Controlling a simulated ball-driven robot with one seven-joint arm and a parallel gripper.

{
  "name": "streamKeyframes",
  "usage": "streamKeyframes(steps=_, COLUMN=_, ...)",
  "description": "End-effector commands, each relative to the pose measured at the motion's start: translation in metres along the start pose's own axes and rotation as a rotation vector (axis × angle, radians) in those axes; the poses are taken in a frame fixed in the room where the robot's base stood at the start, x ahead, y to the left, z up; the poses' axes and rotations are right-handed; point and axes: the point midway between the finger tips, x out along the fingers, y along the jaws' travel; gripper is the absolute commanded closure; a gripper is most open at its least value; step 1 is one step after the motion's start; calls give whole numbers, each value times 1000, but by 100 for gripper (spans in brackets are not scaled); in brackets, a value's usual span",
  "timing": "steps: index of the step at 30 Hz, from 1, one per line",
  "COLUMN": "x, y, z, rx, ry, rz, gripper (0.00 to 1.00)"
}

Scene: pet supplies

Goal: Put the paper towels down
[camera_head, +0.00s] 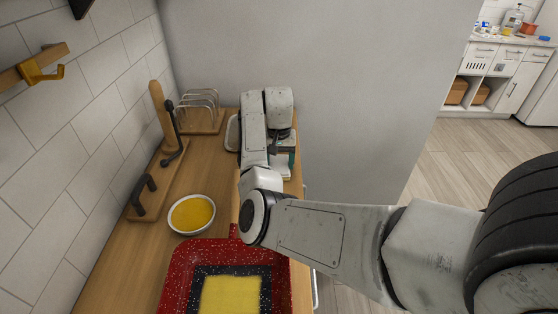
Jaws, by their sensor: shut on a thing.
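My gripper (284,152) points down over the far right end of the wooden counter, mostly hidden behind my own arm. It is shut on a pale, whitish thing (283,173), which seems to be the paper towels. Only a small part of it shows below the fingers, with a dark green edge beside it. I cannot tell whether its underside touches the surface.
A wooden counter (128,250) runs along the tiled wall. A light tray (232,133), a wire rack (200,108), a wooden holder with black handles (160,160), a bowl of yellow food (191,214) and a red speckled pan (180,268) stand on it.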

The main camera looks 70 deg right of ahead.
Motion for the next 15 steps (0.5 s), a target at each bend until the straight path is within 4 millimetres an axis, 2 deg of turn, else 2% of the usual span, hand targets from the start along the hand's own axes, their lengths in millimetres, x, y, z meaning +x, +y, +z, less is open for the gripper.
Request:
streamKeyframes(steps=1, x=0, y=0, z=0, rx=0, ry=0, rz=0, gripper=28)
streamKeyframes(steps=8, x=0, y=0, z=0, rx=0, ry=0, rz=0, gripper=6)
streamKeyframes(steps=15, x=0, y=0, z=0, rx=0, ry=0, rz=0, gripper=6)
